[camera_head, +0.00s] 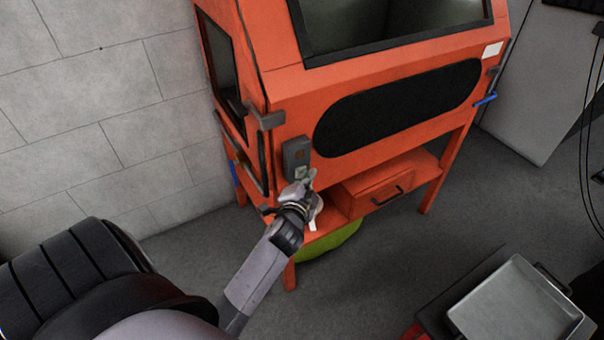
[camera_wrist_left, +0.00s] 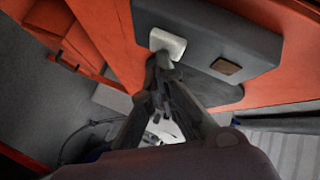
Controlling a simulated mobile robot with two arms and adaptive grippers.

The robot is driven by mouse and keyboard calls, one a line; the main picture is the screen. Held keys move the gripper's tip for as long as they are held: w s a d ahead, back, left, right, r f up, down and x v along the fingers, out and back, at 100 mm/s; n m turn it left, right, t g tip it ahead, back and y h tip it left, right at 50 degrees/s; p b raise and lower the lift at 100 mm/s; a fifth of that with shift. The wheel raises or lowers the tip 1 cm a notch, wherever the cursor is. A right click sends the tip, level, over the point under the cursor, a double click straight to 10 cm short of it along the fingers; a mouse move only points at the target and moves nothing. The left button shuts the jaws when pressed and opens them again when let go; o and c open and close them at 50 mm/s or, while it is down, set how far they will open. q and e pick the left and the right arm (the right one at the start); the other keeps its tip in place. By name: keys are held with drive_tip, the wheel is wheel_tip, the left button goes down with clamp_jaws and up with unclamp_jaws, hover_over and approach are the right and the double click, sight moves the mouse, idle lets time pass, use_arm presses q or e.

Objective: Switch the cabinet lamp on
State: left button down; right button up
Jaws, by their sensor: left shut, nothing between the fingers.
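The orange cabinet (camera_head: 290,88) stands against the wall, with a dark window on top and a black oval panel on its front. A grey switch box (camera_head: 296,152) is fixed to its front left. In the left wrist view, the switch box (camera_wrist_left: 215,35) carries a pale rocker switch (camera_wrist_left: 168,42) and a small brown square (camera_wrist_left: 226,67). My left gripper (camera_head: 310,180) is shut and empty at the lower part of the box. In the left wrist view its fingertips (camera_wrist_left: 160,62) are at the pale switch's lower edge; contact is hard to tell. My right gripper is out of view.
An orange drawer (camera_head: 385,192) with a black handle sits under the cabinet, right of my left gripper. A green rounded thing (camera_head: 330,243) lies below. A metal tray (camera_head: 515,305) stands at lower right. Grey floor between is clear.

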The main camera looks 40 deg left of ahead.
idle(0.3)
use_arm(q)
drive_tip(key=shift+s+d, duration=0.25)
drive_tip(key=shift+d, duration=0.3)
drive_tip(key=s+d, duration=0.2)
drive_tip(key=d, duration=0.3)
drive_tip(key=shift+s+d+b, duration=0.15)
drive_tip(key=shift+d+b, duration=0.15)
drive_tip(key=shift+b, duration=0.05)
idle(0.5)
